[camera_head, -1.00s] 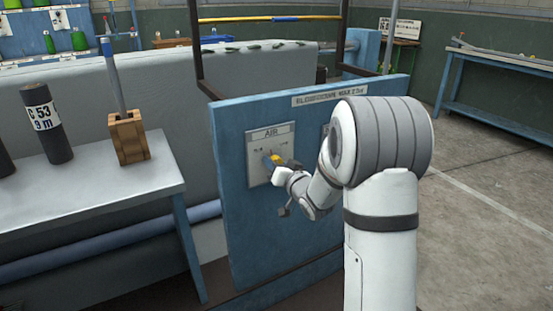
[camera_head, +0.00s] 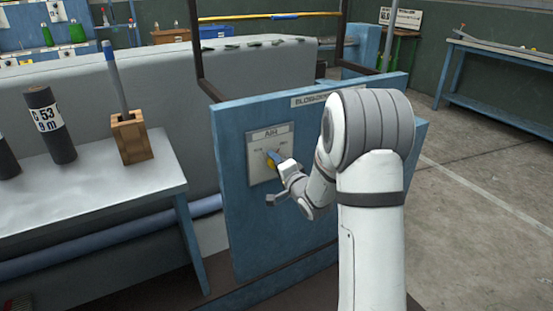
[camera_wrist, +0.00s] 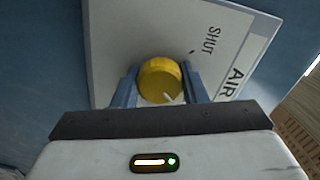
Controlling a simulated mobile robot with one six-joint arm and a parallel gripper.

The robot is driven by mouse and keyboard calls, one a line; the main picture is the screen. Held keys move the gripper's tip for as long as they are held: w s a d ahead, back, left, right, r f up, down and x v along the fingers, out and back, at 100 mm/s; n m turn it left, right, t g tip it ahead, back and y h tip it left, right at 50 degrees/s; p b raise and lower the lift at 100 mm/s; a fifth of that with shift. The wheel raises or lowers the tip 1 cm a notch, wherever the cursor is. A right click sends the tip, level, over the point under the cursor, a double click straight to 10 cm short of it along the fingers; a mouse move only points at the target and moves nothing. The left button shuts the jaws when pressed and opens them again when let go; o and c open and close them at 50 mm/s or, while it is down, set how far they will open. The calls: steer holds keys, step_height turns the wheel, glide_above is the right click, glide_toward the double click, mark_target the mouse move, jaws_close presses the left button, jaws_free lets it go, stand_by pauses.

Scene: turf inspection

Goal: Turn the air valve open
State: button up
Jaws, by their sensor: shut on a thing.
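The air valve is a round yellow knob (camera_wrist: 160,80) on a pale plate marked AIR (camera_head: 262,172), fixed to the blue panel (camera_head: 235,215). In the wrist view the word SHUT and a short dark tick show on the plate (camera_wrist: 125,30) beside the knob. My gripper (camera_wrist: 159,76) has one blue finger on each side of the knob and is shut on it. A small white mark shows on the knob's near side. In the head view my gripper (camera_head: 273,160) is at the plate and partly hides the knob; the small labels there are too blurred to read.
A grey table (camera_head: 90,200) at the left carries dark cylinders (camera_head: 48,125) and a wooden block (camera_head: 131,138) with a blue-topped rod. My arm hides the panel's right part. A blue bench (camera_head: 490,85) stands far right; the floor before it is clear.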

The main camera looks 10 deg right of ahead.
steer(key=shift+r+m, duration=0.1)
steer(key=shift+m, duration=0.4)
steer(key=o, duration=1)
steer(key=p+v, duration=0.1)
steer(key=v, duration=0.7)
steer(key=shift+r, duration=0.1)
steer(key=shift+w, duration=0.1)
